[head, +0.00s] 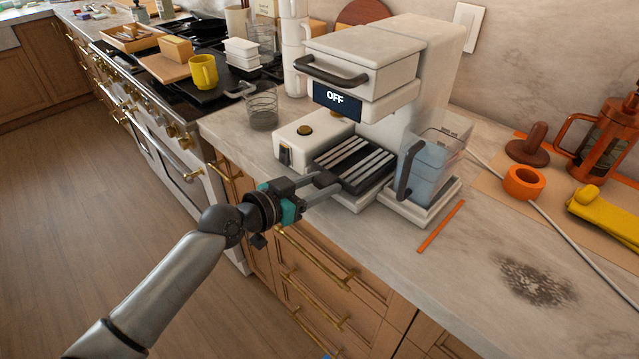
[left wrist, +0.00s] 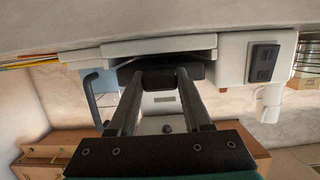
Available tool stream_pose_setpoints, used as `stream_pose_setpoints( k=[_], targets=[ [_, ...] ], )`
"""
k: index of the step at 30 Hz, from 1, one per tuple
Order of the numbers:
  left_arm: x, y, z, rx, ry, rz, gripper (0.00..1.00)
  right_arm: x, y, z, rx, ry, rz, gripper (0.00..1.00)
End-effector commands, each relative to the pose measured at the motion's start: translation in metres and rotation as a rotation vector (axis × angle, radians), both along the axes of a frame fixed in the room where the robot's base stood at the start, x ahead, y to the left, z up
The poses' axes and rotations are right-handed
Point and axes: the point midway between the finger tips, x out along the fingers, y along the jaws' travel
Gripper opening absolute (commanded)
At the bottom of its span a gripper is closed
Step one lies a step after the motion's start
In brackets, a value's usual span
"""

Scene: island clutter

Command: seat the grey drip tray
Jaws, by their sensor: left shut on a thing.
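The drip tray (head: 353,163), dark with pale grey slats, lies at the front of the white coffee machine (head: 415,60), under its overhanging head. My left gripper (head: 333,183) reaches in from the left and is shut on the tray's near edge. In the left wrist view, its two fingers (left wrist: 160,82) close on the dark front part of the tray (left wrist: 190,70), against the machine's pale body. Whether the tray lies fully flat in the base cannot be told. My right gripper is not in view.
A clear water tank (head: 425,165) with a dark handle stands right of the tray. A white box with a knob (head: 310,137) stands left.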

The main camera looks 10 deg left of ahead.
Motion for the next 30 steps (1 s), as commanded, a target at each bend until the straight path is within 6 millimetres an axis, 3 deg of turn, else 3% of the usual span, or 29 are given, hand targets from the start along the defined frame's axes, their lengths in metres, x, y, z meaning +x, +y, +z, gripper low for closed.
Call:
stream_pose_setpoints(
  k=[30],
  targets=[
    [0.001,0.0,-0.013,0.0,-0.002,0.001,0.0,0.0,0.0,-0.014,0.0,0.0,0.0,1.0]
  ],
)
